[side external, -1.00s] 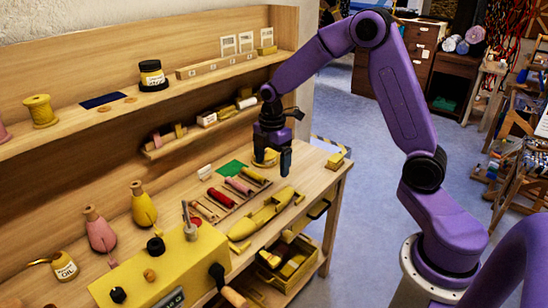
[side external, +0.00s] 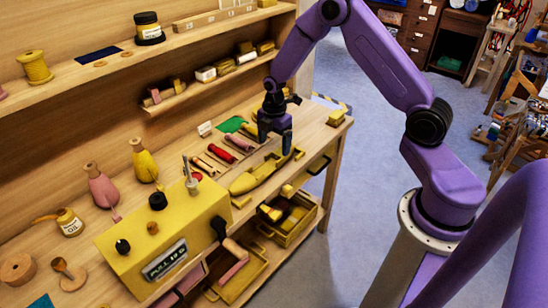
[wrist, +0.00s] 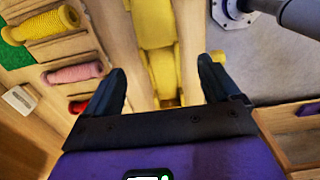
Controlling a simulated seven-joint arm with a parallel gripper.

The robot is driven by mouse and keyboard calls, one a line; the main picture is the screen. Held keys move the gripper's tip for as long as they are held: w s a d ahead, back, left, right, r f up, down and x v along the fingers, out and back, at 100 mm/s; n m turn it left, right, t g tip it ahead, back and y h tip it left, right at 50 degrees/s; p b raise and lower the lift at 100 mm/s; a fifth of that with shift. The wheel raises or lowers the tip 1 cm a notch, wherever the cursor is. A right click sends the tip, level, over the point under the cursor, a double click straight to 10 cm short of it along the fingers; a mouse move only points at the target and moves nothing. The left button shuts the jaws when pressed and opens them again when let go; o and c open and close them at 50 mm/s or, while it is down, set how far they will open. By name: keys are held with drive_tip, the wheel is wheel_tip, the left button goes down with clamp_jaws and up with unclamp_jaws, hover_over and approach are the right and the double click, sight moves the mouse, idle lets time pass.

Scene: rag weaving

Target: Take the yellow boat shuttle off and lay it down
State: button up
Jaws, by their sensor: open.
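The yellow boat shuttle (side external: 252,178) is a long, pointed piece lying along the front part of the bench top. My gripper (side external: 275,146) points down over its far end, with the two dark fingers apart. In the wrist view the shuttle (wrist: 155,40) runs lengthwise between the fingertips of my open gripper (wrist: 162,72). The fingers do not visibly touch it, and the height left above it is hard to judge. My gripper hides part of the shuttle's far end in the side view.
A rack of coloured bobbins (wrist: 75,72) lies close beside the left finger. A yellow box (side external: 165,245) with a lever stands at the near end. Open drawers (side external: 290,228) stick out below the front edge. Bottles (side external: 145,162) stand towards the shelf.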

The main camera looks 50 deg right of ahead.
sight(274, 162)
wheel_tip(274, 162, down, 7)
drive_tip(key=shift+r, duration=0.1)
idle(0.3)
drive_tip(key=c, duration=1.2)
